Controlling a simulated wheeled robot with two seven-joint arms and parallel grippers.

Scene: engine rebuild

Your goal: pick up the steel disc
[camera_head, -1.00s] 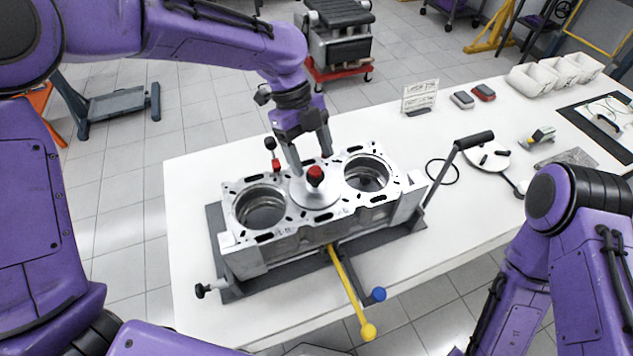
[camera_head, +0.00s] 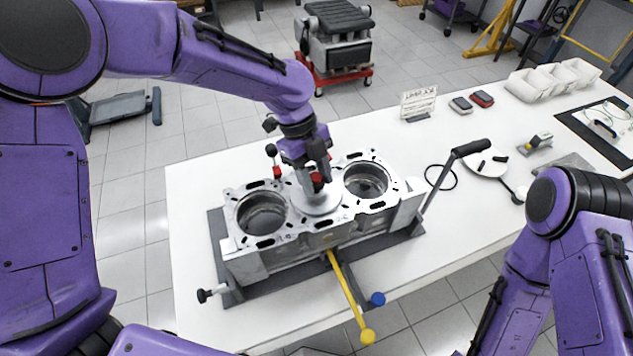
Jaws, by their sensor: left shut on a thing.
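The steel disc (camera_head: 320,204) is a flat round silver plate with a red-topped knob (camera_head: 317,178) at its middle. It sits on the top face of the engine block (camera_head: 290,238), over the middle bore, between two open bores. My left gripper (camera_head: 316,182) is above the disc and shut on its knob; the fingers partly hide the knob. The disc appears to rest on the block, and I cannot see a gap under it. My right arm shows at the lower right, but its gripper is out of view.
The block stands in a grey fixture on the white table (camera_head: 440,240). A black-handled lever (camera_head: 472,147) rises at its right, and a yellow bar (camera_head: 350,297) juts out in front. White bins (camera_head: 525,86) stand at the back right. A round white plate (camera_head: 487,163) lies right of the lever.

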